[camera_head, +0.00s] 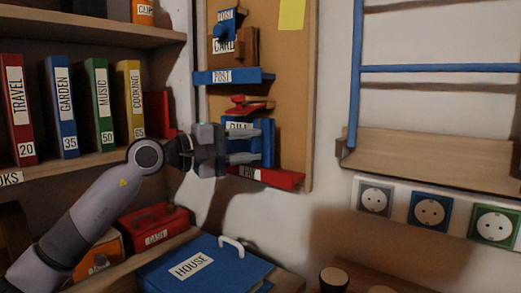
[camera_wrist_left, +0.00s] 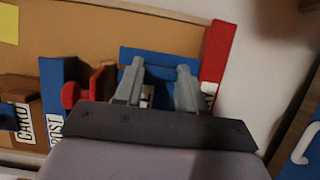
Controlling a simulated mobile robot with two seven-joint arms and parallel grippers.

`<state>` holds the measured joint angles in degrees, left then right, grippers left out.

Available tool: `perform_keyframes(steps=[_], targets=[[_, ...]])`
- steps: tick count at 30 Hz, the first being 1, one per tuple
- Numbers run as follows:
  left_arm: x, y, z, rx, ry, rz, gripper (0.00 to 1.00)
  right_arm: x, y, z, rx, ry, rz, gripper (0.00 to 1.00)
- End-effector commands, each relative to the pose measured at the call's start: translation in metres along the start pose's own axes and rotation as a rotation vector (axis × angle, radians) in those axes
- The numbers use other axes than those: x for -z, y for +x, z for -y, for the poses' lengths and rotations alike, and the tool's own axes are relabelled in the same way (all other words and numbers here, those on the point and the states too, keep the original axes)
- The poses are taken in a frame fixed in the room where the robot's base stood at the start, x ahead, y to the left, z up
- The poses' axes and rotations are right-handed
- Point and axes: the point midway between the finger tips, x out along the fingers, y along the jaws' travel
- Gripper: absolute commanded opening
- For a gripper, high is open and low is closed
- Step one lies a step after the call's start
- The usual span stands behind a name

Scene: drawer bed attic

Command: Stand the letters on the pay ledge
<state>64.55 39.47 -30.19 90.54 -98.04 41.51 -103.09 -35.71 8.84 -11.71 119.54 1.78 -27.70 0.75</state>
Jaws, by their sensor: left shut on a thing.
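The red pay ledge (camera_head: 272,177) juts from the lower part of the cork board; it also shows at the right in the left wrist view (camera_wrist_left: 216,55). My left gripper (camera_head: 258,146) is shut on a blue letter (camera_head: 267,152) with a partly hidden white label. The letter is just above the pay ledge; I cannot tell whether it touches it. In the left wrist view the letter (camera_wrist_left: 158,56) shows behind the fingers (camera_wrist_left: 158,72). My right gripper is out of view.
A red clip-like piece (camera_head: 249,104) sticks out from the board just above the held letter. Binders (camera_head: 100,105) stand on the shelf at left. A blue house binder (camera_head: 205,265) lies below.

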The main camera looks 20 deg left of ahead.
Motion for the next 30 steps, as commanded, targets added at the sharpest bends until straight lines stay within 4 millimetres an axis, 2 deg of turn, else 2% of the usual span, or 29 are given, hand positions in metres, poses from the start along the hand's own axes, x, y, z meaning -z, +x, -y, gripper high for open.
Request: perform_keyframes(steps=[6, 9, 22, 23, 24, 30], targets=[[-0.002, 0.033, -0.002, -0.002, -0.001, 0.003, 0.03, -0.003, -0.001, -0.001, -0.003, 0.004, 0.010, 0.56], [0.000, 0.031, 0.013, 0.002, -0.001, 0.000, 0.03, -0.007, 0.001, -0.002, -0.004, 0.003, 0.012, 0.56], [-0.001, 0.030, 0.019, -0.001, 0.000, 0.000, 0.03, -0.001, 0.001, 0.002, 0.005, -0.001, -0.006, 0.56], [-0.001, 0.030, 0.019, 0.000, 0.000, 0.001, 0.46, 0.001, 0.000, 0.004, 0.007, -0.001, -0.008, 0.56], [-0.001, 0.030, 0.018, 0.000, 0.000, 0.001, 0.50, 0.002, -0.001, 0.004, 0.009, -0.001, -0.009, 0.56], [-0.001, 0.030, 0.018, 0.001, -0.001, 0.001, 0.50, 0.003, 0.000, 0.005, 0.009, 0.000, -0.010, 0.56]])
